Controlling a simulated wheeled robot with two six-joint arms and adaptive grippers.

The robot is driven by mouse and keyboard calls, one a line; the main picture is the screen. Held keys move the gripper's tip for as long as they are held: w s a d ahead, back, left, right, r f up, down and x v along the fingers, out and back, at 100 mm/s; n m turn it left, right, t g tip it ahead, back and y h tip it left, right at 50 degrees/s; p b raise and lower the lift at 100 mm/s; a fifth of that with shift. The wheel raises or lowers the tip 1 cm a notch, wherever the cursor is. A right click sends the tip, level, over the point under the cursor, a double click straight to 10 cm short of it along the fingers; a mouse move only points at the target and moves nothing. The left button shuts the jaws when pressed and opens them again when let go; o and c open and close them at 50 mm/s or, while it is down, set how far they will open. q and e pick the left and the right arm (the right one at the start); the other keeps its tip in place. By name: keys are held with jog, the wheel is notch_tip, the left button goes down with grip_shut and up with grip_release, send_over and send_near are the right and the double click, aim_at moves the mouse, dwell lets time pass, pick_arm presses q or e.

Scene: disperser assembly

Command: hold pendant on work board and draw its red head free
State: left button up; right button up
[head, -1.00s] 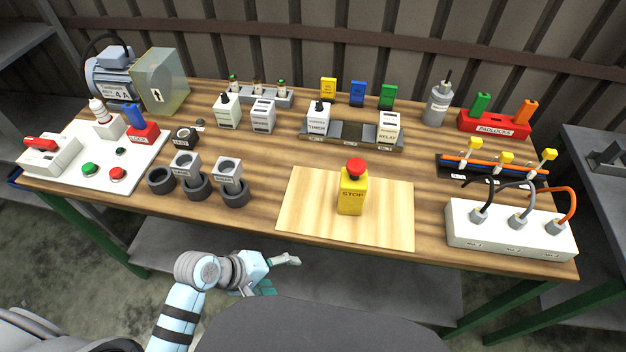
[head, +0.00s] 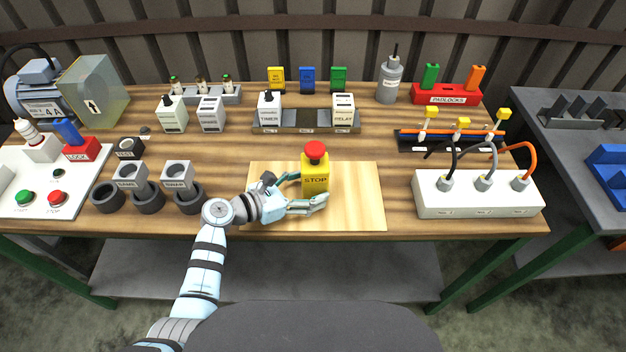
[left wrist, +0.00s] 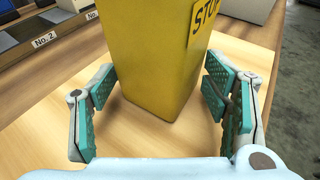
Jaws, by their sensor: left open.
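The pendant (head: 315,178) is a yellow box marked STOP with a red mushroom head (head: 316,150) on top. It stands upright on the pale work board (head: 360,205). My left gripper (head: 307,192) is open at the pendant's lower part, with one finger on the far side and one on the near side. In the left wrist view the yellow body (left wrist: 160,60) stands between and just ahead of the teal finger pads (left wrist: 160,95), with gaps showing to the pads. The red head is out of that view. My right gripper is not in view.
Grey ring holders (head: 148,198) stand left of the board. A white box with plugs (head: 475,195) stands to its right. The TIMER and RELAY rail (head: 305,122) is behind. The board's right part is clear.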

pick_arm(q)
jog(key=shift+w+d+f, duration=0.1)
jog(key=shift+w+d, duration=0.1)
jog(key=shift+d, duration=0.2)
jog(key=c, duration=1.5)
jog(key=shift+c, duration=0.2)
